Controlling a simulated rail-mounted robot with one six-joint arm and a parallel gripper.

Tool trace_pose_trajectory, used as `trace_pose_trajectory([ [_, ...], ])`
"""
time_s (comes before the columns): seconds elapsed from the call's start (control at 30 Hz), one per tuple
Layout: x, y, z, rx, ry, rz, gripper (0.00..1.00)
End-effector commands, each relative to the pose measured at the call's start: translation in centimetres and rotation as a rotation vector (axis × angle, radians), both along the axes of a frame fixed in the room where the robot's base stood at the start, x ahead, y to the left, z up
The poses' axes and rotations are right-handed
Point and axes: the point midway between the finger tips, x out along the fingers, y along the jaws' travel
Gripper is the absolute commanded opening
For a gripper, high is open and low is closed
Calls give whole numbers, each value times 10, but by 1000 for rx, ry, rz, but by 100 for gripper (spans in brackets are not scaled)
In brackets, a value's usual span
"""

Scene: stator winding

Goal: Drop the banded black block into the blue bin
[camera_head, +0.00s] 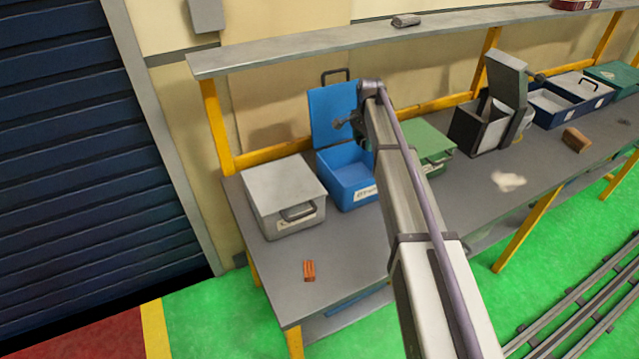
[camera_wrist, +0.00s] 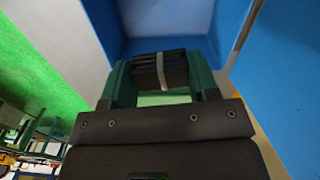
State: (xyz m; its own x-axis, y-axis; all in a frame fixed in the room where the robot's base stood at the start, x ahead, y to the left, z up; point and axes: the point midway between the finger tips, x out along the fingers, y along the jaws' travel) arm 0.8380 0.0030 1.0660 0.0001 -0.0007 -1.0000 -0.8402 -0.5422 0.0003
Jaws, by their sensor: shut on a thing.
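The blue bin (camera_head: 349,194) stands on the workbench with its lid (camera_head: 332,113) raised at the back. My gripper (camera_head: 346,124) shows as a small dark shape above the bin, in front of the lid. In the wrist view, my gripper (camera_wrist: 161,75) is shut on the banded black block (camera_wrist: 148,72), a dark stack with a pale band around its middle. The block is held between the two green fingers. Blue bin surfaces (camera_wrist: 150,46) show behind and beside it. In the head view I cannot make out the block.
A grey lidded box (camera_head: 284,190) stands left of the blue bin, and a green box (camera_head: 426,143) to its right. An orange-brown block (camera_head: 309,271) lies on the bench (camera_head: 345,257) near the front left. A shelf (camera_head: 300,49) runs above the bench at the back.

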Motion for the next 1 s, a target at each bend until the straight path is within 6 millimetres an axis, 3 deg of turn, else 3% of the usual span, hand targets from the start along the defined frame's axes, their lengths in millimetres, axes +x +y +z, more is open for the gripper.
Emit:
trace_pose_trajectory([
  [0.27,0,0,-7,0,0,0,31],
  [0.67,0,0,-61,0,0,0,31],
  [0.97,0,0,-61,0,0,0,31],
  [1.0,0,0,-60,0,0,0,57],
])
